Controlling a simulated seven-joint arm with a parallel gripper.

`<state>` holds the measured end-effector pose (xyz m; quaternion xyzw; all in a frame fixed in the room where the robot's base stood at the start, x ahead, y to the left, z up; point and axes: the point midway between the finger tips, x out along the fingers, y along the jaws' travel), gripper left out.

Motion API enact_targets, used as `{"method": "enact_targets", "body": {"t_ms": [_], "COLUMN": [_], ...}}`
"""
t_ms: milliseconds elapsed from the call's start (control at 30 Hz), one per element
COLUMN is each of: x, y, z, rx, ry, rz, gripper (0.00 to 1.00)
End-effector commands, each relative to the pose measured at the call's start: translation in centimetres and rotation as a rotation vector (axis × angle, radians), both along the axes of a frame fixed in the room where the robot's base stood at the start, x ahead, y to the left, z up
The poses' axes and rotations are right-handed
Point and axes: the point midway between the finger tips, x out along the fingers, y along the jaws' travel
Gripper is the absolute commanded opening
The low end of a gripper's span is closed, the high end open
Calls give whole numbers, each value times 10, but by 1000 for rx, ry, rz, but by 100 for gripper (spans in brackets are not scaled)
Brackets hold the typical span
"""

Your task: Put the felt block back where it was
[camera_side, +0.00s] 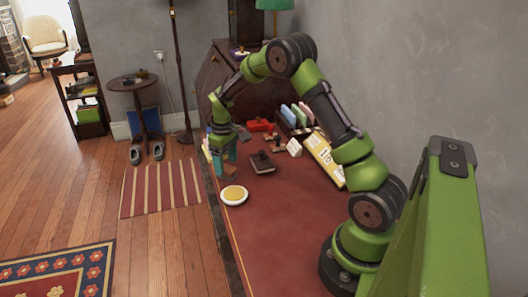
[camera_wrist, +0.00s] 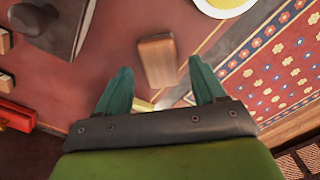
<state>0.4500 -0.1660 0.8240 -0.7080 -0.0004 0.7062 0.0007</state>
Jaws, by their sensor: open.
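A small brown block (camera_wrist: 157,60), wood-coloured on its broad face, stands or lies on the red table top near its edge. I take it for the felt block, but no felt shows clearly. In the wrist view it appears between and slightly beyond my gripper's teal fingertips (camera_wrist: 160,72), with room on both sides. My gripper (camera_side: 224,158) is open and points down over the table's left edge in the side view. There the block (camera_side: 219,167) is partly hidden by the fingers. Whether a finger touches it I cannot tell.
A white dish with yellow contents (camera_side: 234,195) stands in front of the gripper. A dark flat book-like slab (camera_side: 262,168) with a knob-shaped thing on it lies to the right. A red box (camera_side: 260,125), a yellow box (camera_side: 322,158) and pastel upright items stand behind. The table's front is clear.

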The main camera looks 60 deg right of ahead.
Motion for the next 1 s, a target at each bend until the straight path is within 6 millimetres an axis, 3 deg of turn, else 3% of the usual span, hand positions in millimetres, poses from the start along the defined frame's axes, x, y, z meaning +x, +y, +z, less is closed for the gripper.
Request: {"method": "enact_targets", "body": {"t_ms": [300, 633, 767, 1000], "x": [0, -3, -15, -78], "y": [0, 6, 31, 108], "z": [70, 108, 139, 204], "rx": [-2, 1, 10, 72], "ry": [-3, -15, -84, -287], "rz": [1, -4, -35, -143], "gripper": [69, 69, 69, 69]}}
